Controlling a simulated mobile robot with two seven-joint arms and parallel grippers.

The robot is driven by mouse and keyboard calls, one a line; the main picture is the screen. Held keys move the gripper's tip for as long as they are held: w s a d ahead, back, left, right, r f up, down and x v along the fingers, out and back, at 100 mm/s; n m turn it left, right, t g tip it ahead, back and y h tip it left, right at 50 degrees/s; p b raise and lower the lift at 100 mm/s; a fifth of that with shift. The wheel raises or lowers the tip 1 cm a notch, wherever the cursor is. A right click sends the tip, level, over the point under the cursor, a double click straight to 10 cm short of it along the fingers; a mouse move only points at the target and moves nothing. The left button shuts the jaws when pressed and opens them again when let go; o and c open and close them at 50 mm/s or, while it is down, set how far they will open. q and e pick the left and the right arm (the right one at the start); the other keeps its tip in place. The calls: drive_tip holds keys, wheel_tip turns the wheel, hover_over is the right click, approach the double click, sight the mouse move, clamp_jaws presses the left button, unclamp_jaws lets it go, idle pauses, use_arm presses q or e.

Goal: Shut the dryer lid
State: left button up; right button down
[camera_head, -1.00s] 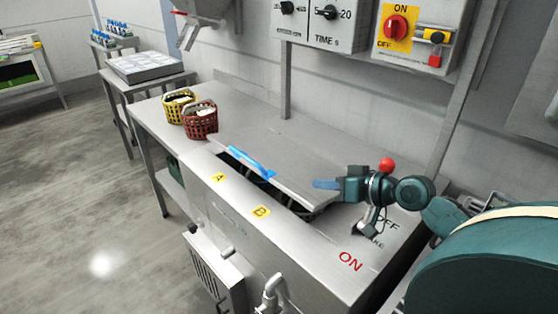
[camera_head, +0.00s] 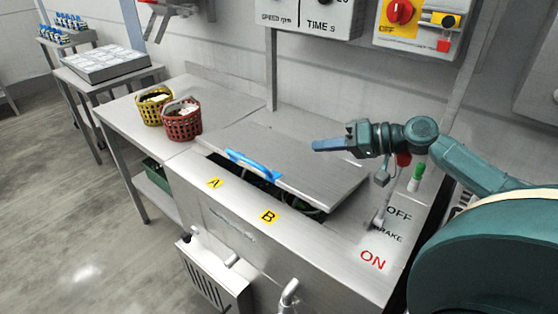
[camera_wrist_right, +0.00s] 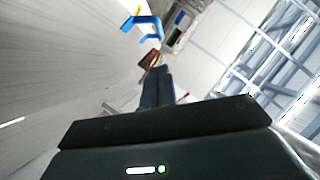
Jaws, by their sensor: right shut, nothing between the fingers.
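The dryer lid (camera_head: 315,170) is a flat steel panel with a blue handle (camera_head: 253,165) along its front edge. It is tilted up a little from the dryer top, with a dark gap under its front edge and some green contents showing. My right gripper (camera_head: 315,145) has blue fingertips, is shut and empty, and points left above the lid's right part. It looks apart from the lid. In the right wrist view the fingers (camera_wrist_right: 157,88) are together and the blue handle (camera_wrist_right: 145,22) shows beyond them. My left gripper is not in view.
A yellow basket (camera_head: 153,108) and a red basket (camera_head: 182,122) stand on the steel table left of the lid. A green knob (camera_head: 418,172) and a red knob (camera_head: 403,159) stand right of the lid. A control box (camera_head: 305,18) hangs above.

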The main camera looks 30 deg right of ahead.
hover_over(279, 181)
drive_tip(key=d, duration=0.3)
drive_tip(key=shift+s+d+f+p, duration=0.1)
drive_tip(key=shift+s+f+p, duration=0.1)
drive_tip(key=shift+f, duration=0.4)
drive_tip(key=shift+s+d+f+p, duration=0.1)
drive_tip(key=shift+f+p, duration=0.1)
drive_tip(key=shift+f, duration=0.35)
drive_tip(key=a+f, duration=0.2)
drive_tip(key=shift+w+a+f+p, duration=0.15)
drive_tip(key=shift+w+a+p, duration=0.15)
drive_tip(key=shift+p, duration=0.1)
drive_tip(key=shift+a+f, duration=0.4)
drive_tip(key=shift+f, duration=0.05)
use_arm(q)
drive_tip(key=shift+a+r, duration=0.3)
